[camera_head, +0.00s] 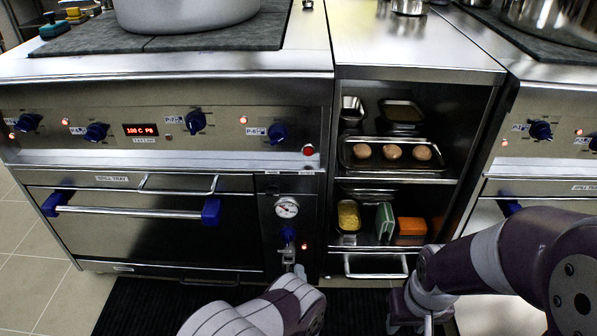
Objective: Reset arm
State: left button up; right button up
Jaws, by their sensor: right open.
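My right gripper (424,322) is at the bottom right, pointing down in front of the open shelf cabinet (418,62). It is open with nothing visible in it, and its tips are cut off by the lower picture edge. My right arm comes in from the right edge. Links of my left arm show at the bottom middle, in front of the stove (155,225). No fingers of my left gripper can be made out.
The cabinet holds a tray (372,140) with three round brown items, metal containers, a green item (384,222) and an orange box (410,230). A large pot (185,12) stands on the stove. A second stove (548,150) is at right. A dark mat (135,305) covers the floor.

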pick_arm(q)
jog(key=s+d+f+n+g+h+p, duration=0.1)
jog(key=s+f+n+g+h, duration=0.1)
jog(key=s+f+n+g, duration=0.85)
jog(key=s+a+r+n+g+p, duration=0.1)
jog(key=s+a+r+n+g, duration=0.25)
jog(key=r, duration=0.65)
jog(key=s+a+r+n+g+p, duration=0.15)
jog(key=s+a+r+n, duration=0.3)
jog(key=r, duration=0.55)
jog(key=s+a+r+n+g+p, duration=0.1)
jog(key=s+a+r+n+g, duration=0.25)
jog(key=r, duration=0.65)
jog(key=a+r+t+p, duration=0.1)
jog(key=a+r+p, duration=0.1)
jog(key=r+p, duration=1.7)
jog(key=w+a+r+n+t+p, duration=0.1)
jog(key=a+r+p, duration=0.1)
jog(key=r+p, duration=1.7)
notch_tip(320, 180, up, 6)
jog(key=shift+a+t+p, duration=0.15)
jog(key=shift+t+p, duration=0.15)
jog(key=shift+p, duration=0.05)
